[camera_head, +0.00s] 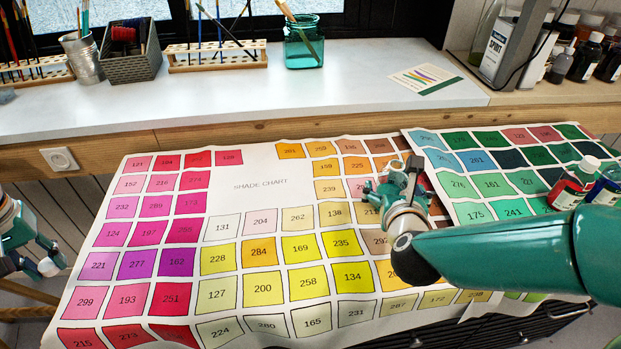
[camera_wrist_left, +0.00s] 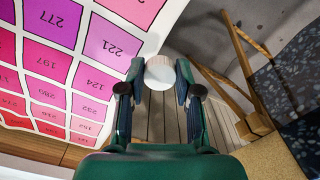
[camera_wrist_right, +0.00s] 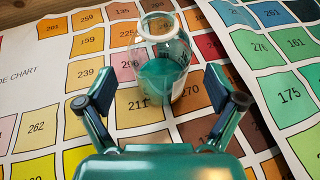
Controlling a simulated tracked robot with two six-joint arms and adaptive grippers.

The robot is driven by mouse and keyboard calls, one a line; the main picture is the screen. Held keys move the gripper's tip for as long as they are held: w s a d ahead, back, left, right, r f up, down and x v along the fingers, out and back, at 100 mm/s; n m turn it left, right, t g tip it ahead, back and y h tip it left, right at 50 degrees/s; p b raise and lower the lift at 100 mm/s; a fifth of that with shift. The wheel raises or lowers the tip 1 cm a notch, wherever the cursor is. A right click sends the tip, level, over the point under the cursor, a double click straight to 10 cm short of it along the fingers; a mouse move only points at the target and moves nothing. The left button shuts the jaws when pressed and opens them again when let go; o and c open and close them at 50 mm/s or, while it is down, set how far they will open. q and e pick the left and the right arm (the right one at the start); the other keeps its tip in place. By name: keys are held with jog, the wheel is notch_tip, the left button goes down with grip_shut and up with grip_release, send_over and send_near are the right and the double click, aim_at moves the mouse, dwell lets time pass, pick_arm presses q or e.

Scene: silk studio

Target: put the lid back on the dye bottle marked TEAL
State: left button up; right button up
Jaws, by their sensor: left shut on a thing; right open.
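A glass bottle of teal liquid (camera_wrist_right: 163,78) stands upright and uncapped on the shade chart in the right wrist view. Only an edge of its label shows, and no writing on it can be read. My right gripper (camera_wrist_right: 160,103) is open, its fingers apart on the near side of the bottle with nothing between them. In the head view my right gripper (camera_head: 393,183) is over the chart and mostly hides the bottle. My left gripper (camera_head: 45,262) is shut on a white lid (camera_wrist_left: 159,72), off the chart's left edge above the floor.
The shade chart (camera_head: 262,205) covers the table. Two capped bottles, red (camera_head: 573,183) and blue (camera_head: 606,186), stand at its right. The back shelf (camera_head: 340,98) holds a teal jar (camera_head: 303,48), brush racks and a grey basket (camera_head: 130,52). A wooden stool (camera_wrist_left: 245,120) is below the left gripper.

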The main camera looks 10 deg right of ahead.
aim_at(394, 188)
jog(key=x, duration=0.3)
jog(key=shift+w, duration=0.15)
jog(key=c, duration=1.6)
jog(key=shift+c, duration=0.2)
pick_arm(q)
jog(key=shift+r, duration=0.1)
pick_arm(e)
jog(key=shift+r, duration=0.15)
